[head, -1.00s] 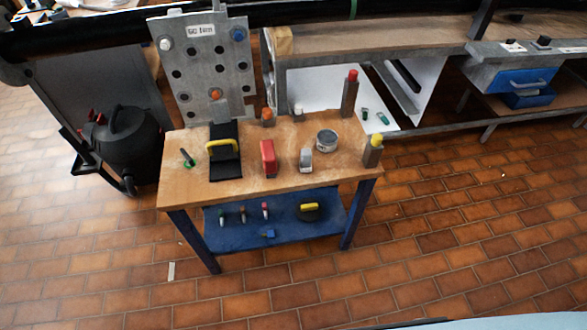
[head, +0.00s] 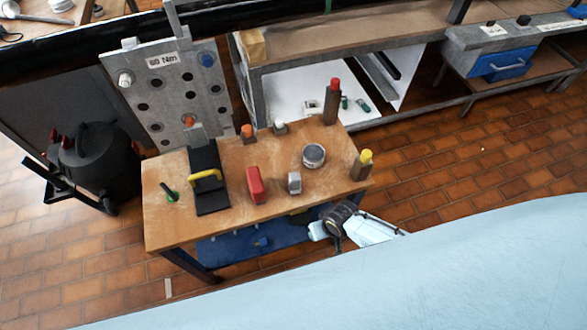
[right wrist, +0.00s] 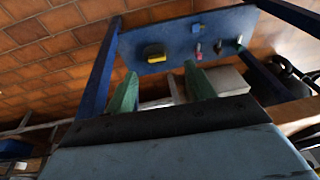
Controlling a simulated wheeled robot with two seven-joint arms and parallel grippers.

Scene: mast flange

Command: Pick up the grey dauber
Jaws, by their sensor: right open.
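On the blue lower shelf (right wrist: 140,28), the right wrist view shows a small row: a red-topped dauber (right wrist: 198,52), a greyish one (right wrist: 218,47) and a green one (right wrist: 238,42). The middle one looks like the grey dauber, but it is small and blurred. In the head view the tabletop hides this row. My right gripper (right wrist: 161,88) is open, with nothing between its green fingers, and points at the shelf from a short distance. In the head view my right wrist is at the table's front right edge. My left gripper is out of view.
A yellow-and-black brush (right wrist: 155,53) and a blue piece (right wrist: 197,28) also lie on the shelf. The wooden tabletop (head: 230,215) above carries a red block (head: 255,185), a grey block (head: 294,182), a tin (head: 314,155) and capped posts. Table legs flank the shelf.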

